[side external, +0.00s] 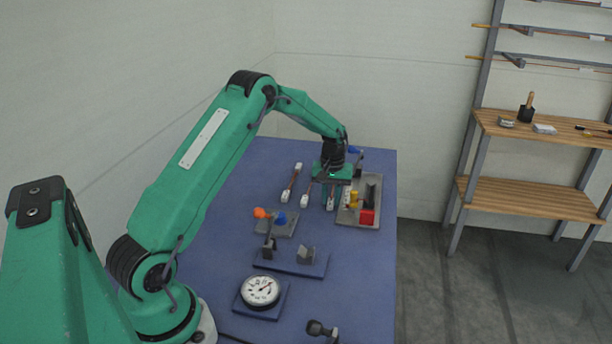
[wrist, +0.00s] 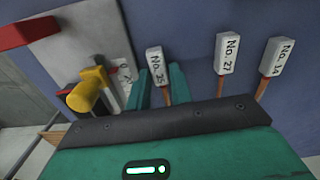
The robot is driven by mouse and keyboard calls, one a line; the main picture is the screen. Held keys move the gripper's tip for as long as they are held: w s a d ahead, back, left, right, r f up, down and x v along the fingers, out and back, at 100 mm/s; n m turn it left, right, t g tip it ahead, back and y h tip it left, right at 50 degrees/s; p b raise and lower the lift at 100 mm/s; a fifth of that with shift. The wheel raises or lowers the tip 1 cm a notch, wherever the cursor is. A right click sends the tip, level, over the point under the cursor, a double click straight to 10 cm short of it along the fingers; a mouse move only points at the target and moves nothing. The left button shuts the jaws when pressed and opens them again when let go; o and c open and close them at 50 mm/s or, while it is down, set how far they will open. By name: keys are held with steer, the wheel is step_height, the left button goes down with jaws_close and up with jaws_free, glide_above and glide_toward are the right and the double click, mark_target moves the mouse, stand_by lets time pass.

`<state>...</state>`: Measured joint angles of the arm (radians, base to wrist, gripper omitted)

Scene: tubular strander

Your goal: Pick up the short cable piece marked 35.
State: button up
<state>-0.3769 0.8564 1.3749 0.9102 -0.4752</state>
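The cable piece whose white tag seems to read No. 35 (wrist: 156,65) shows in the wrist view, its first digit slightly unclear. Its orange cable runs down from the tag and passes behind the dark edge of my gripper. My gripper (wrist: 160,88) is open, with one green finger on each side of this cable piece and a small gap visible. In the side external view my gripper (side external: 337,197) is low over the blue table, by the row of tagged pieces. The far end of the piece is hidden by my gripper.
Cable pieces tagged No. 27 (wrist: 227,53) and No. 14 (wrist: 277,55) lie beside it. A grey tray (side external: 371,219) with a red block (side external: 367,217) and a yellow part (wrist: 84,97) is close on the other side. A dial gauge (side external: 260,291) sits at the table's front.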

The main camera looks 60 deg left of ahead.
steer(key=shift+c, duration=0.4)
jaws_close()
steer(key=shift+r, duration=0.15)
steer(key=shift+r, duration=0.55)
steer(key=r, duration=0.3)
steer(key=shift+d+r, duration=0.1)
steer(key=shift+d, duration=0.2)
steer(key=s+d+r, duration=0.2)
steer(key=d+r, duration=0.4)
steer(key=d, duration=0.5)
steer(key=shift+r, duration=0.25)
